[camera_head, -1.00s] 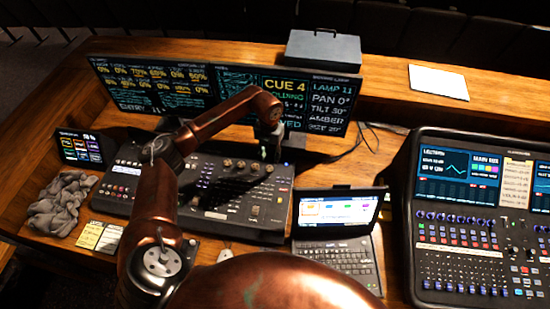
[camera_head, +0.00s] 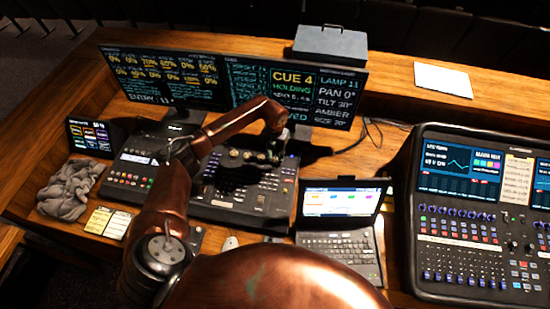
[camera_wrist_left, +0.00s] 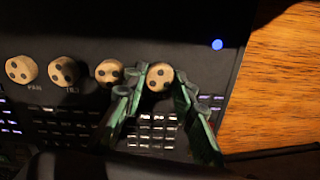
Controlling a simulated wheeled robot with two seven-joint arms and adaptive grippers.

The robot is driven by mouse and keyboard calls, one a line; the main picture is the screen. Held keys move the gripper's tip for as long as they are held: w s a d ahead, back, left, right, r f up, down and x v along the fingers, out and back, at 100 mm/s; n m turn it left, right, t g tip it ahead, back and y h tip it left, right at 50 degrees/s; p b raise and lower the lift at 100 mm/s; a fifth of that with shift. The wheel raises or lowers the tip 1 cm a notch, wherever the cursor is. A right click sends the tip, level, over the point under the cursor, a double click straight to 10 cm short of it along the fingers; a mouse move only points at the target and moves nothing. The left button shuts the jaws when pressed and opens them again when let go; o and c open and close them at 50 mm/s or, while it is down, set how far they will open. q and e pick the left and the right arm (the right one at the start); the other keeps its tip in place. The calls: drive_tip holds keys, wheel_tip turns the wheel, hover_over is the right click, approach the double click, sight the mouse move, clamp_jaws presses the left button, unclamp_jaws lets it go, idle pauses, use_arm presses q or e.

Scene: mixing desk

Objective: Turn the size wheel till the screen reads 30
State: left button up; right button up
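The lighting console (camera_head: 150,178) stands on the desk below two dark monitors. In the left wrist view a row of pale round wheels runs along its top; the rightmost wheel (camera_wrist_left: 159,77) sits between my left gripper's fingers, its label hidden. My left gripper (camera_wrist_left: 161,78) is open around this wheel, with narrow gaps at the sides; I cannot tell whether a finger touches. In the head view my left gripper (camera_head: 264,158) is low over the console's upper right. My right gripper is not in view.
A laptop (camera_head: 340,205) stands right of the console, and a sound mixer (camera_head: 470,235) farther right. A small screen (camera_head: 90,137), a grey cloth (camera_head: 70,188) and notes (camera_head: 108,222) are at the left. A grey case (camera_head: 330,44) and paper (camera_head: 443,80) lie on the back ledge.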

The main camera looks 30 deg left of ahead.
use_arm(q)
drive_tip(key=shift+s+r, duration=0.1)
drive_tip(key=c, duration=0.5)
clamp_jaws()
drive_tip(key=shift+m+b, duration=0.35)
drive_tip(key=shift+m, duration=0.05)
drive_tip(key=m+b, duration=0.2)
drive_tip(key=shift+a+m, duration=0.1)
drive_tip(key=shift+m, duration=0.3)
drive_tip(key=shift+m+b, duration=1.25)
drive_tip(key=shift+m, duration=0.85)
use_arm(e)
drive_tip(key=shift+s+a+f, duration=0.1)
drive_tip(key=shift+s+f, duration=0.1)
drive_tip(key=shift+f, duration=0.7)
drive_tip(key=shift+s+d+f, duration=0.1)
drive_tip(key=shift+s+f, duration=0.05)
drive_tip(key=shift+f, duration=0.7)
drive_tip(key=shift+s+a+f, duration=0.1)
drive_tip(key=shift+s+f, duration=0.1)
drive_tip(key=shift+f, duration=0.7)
use_arm(q)
drive_tip(key=o, duration=0.8)
unclamp_jaws()
drive_tip(key=shift+a, duration=0.1)
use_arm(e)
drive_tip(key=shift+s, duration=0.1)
